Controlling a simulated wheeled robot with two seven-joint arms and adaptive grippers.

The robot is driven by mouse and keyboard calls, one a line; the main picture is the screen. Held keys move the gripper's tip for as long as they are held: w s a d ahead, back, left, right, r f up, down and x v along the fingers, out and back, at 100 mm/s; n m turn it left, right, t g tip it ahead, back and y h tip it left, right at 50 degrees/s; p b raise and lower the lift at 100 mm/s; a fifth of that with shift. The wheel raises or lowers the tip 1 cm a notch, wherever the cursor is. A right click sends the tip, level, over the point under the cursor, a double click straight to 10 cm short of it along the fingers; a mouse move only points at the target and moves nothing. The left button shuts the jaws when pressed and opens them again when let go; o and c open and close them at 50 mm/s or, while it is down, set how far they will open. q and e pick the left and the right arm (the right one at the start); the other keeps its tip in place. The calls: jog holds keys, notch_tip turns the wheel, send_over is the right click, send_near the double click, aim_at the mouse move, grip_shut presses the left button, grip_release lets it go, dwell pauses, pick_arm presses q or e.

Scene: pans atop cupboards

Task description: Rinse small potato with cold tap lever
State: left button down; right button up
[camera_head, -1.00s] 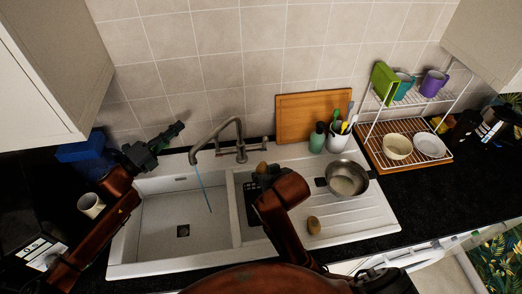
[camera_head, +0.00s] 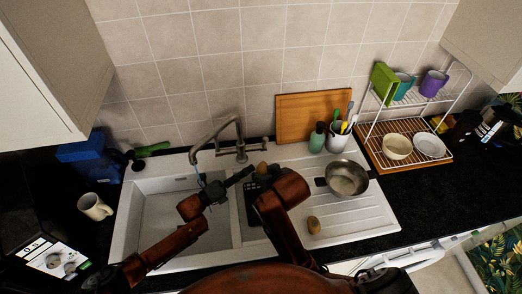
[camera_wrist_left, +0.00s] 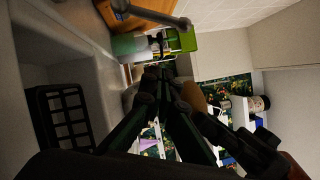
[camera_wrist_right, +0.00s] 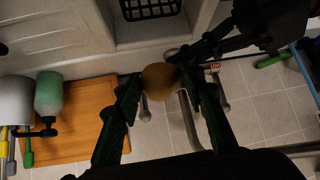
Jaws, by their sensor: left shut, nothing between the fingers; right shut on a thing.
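The small brown potato (camera_head: 262,168) is held in my right gripper above the drainer side of the sink, in front of the tap. In the right wrist view the potato (camera_wrist_right: 160,82) sits between the fingertips of my right gripper (camera_wrist_right: 158,84). My left gripper (camera_head: 246,175) is shut and empty, just left of the potato; I cannot tell if they touch. The left wrist view shows its closed fingers (camera_wrist_left: 160,90) close to the potato (camera_wrist_left: 194,97). The grey tap (camera_head: 228,128) stands behind the sink, a lever (camera_head: 266,142) at its right. A thin blue water stream (camera_head: 200,179) falls from the spout, partly hidden by my left arm.
The left basin (camera_head: 160,215) holds nothing visible. A green soap bottle (camera_head: 317,139), utensil pot (camera_head: 337,142) and cutting board (camera_head: 290,118) stand behind. A mug (camera_head: 94,207) is left of the sink.

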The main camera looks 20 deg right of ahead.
aim_at(261, 147)
pick_arm(q)
jog(key=w+d+r, duration=0.3)
jog(key=w+d, duration=0.2)
jog(key=d, duration=0.2)
jog(key=shift+w+d, duration=0.15)
jog(key=shift+d, duration=0.05)
jog(key=w+n, duration=0.1)
jog(key=w+r+n+y, duration=0.1)
jog(key=w+r+n, duration=0.1)
jog(key=n, duration=0.1)
jog(key=shift+w+d+r+y, duration=0.1)
jog(key=shift+d+y, duration=0.2)
jog(key=shift+y, duration=0.1)
dwell(0.4)
